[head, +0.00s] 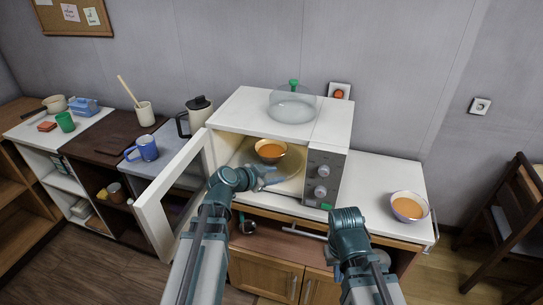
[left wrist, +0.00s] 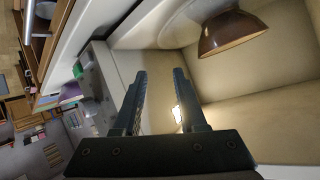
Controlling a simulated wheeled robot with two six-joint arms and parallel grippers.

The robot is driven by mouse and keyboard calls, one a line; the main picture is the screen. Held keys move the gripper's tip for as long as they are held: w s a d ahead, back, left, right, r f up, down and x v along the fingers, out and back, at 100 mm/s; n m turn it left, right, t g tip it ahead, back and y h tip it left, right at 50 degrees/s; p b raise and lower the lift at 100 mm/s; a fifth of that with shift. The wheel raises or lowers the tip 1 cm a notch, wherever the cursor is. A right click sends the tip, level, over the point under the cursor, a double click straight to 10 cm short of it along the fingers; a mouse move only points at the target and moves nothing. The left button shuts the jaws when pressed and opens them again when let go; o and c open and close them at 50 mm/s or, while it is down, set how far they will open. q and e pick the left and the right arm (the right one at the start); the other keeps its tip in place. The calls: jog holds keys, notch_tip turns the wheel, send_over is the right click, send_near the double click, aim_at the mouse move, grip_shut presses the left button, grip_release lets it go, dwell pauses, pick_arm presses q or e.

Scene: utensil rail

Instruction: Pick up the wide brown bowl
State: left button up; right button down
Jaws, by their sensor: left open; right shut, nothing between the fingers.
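The wide brown bowl (head: 270,150) holds orange soup and stands inside the open microwave, toward the back of its cavity. In the left wrist view the brown bowl (left wrist: 232,34) shows at the upper right, on a pale round plate (left wrist: 190,22). My left gripper (head: 268,183) is at the microwave opening, in front of and below the bowl in the head view. In the left wrist view its fingers (left wrist: 161,105) are apart with nothing between them, and the bowl is off to their right, untouched. My right arm shows at the lower right; its fingers are hidden.
The microwave door (head: 170,195) stands open to the left. A glass cover with a green knob (head: 293,104) is on the microwave (head: 250,105). Another bowl of soup (head: 409,207) stands on the right counter.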

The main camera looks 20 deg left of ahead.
pick_arm(q)
jog(key=t+y, duration=0.1)
jog(key=t, duration=0.1)
send_near(281, 155)
jog(key=b+x, duration=0.3)
jog(key=x, duration=0.2)
jog(key=shift+w+a, duration=0.1)
jog(key=shift+w, duration=0.15)
jog(key=b+x, duration=0.2)
jog(key=x, duration=0.3)
jog(key=shift+w+f, duration=0.1)
jog(key=shift+f, duration=0.1)
grip_shut()
dwell(1.1)
